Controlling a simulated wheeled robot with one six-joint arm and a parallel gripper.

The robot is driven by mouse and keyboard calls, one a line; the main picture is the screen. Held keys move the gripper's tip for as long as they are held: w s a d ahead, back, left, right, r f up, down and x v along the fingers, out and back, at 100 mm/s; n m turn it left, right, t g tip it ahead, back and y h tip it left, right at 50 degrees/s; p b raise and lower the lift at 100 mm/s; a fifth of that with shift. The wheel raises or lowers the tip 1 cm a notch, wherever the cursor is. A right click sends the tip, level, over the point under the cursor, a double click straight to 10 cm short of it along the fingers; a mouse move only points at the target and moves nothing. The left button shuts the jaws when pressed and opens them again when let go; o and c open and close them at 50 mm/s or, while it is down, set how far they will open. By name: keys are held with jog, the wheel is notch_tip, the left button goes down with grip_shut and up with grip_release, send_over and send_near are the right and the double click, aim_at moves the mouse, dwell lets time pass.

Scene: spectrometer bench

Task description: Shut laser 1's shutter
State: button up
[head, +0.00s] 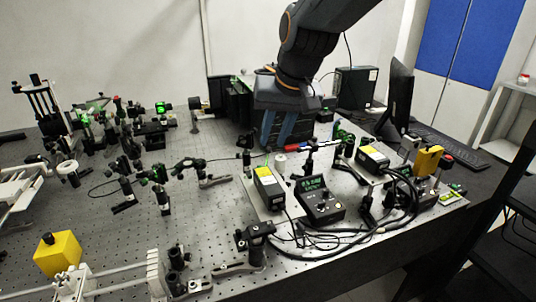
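Two small dark laser-like boxes with yellow labels stand on the bench: one left of the controller (268,187), the other further right (373,158). No readable number shows which is laser 1, and I cannot make out a shutter or its state. My gripper (275,143) hangs fingers-down above the back middle of the bench, behind the left box. Its two blue-grey fingers look apart, with nothing visible between them. Whether the fingertips touch anything is unclear.
A controller with a lit green display (319,202) stands between the boxes, with looped black cables (375,235) to its right. Optics mounts crowd the back left. A yellow cube (58,253) is at the front left. A monitor (397,97) stands at the back right. The bench's left centre is partly clear.

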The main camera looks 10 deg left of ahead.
aim_at(269, 149)
jog(key=shift+p+x, duration=0.8)
jog(key=shift+x, duration=2.95)
grip_shut()
